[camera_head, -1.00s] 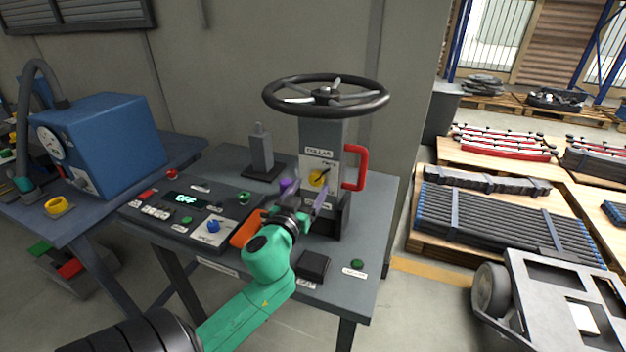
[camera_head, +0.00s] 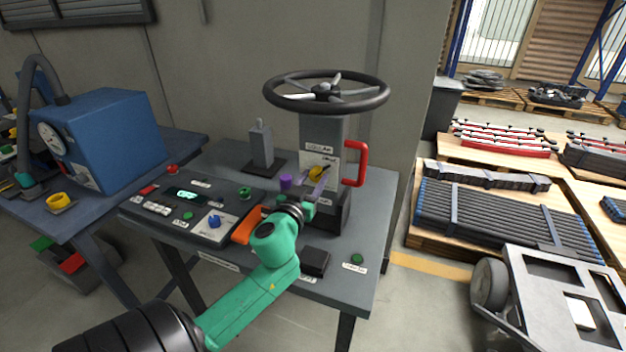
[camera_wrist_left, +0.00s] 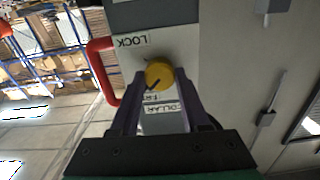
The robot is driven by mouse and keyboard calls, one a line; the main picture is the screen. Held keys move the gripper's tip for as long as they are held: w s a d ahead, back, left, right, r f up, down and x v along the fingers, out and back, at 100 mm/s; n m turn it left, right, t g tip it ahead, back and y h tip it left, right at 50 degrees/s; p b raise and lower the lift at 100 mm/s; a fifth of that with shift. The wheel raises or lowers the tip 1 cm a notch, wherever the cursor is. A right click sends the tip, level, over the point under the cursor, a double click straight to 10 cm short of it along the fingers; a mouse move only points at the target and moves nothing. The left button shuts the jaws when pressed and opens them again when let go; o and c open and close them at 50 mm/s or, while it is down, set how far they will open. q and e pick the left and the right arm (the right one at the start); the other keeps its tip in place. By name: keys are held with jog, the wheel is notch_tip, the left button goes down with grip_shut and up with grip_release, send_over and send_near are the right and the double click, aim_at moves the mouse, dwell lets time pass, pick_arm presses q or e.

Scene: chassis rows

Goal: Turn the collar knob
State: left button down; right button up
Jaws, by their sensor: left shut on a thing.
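The yellow collar knob (camera_head: 316,173) sits on the front of the grey column under a dark handwheel (camera_head: 326,92). My left gripper (camera_head: 318,183) has come up from below, and its purple fingers are shut on the knob. In the left wrist view the knob (camera_wrist_left: 158,75) lies between the two fingertips (camera_wrist_left: 159,80), with a dark pointer line angled down and left in that picture. A LOCK label (camera_wrist_left: 132,41) reads upside down beside it, and a COLLAR label (camera_wrist_left: 164,108) shows between the fingers. My right gripper is not in view.
A red handle (camera_head: 357,164) stands just right of the knob. A black block (camera_head: 315,262) lies near the bench front.

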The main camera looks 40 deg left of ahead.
pick_arm(q)
jog(key=m+p, duration=0.1)
jog(key=m, duration=0.7)
jog(key=shift+m+p, duration=0.3)
jog(key=shift+p, duration=0.05)
jog(key=m, duration=0.4)
jog(key=shift+m+p, duration=0.3)
jog(key=shift+p, duration=0.05)
jog(key=m, duration=0.4)
jog(key=shift+f+m, duration=0.1)
jog(key=shift+m, duration=0.2)
jog(key=shift+c, duration=1.9)
grip_release()
jog(key=shift+d, duration=0.1)
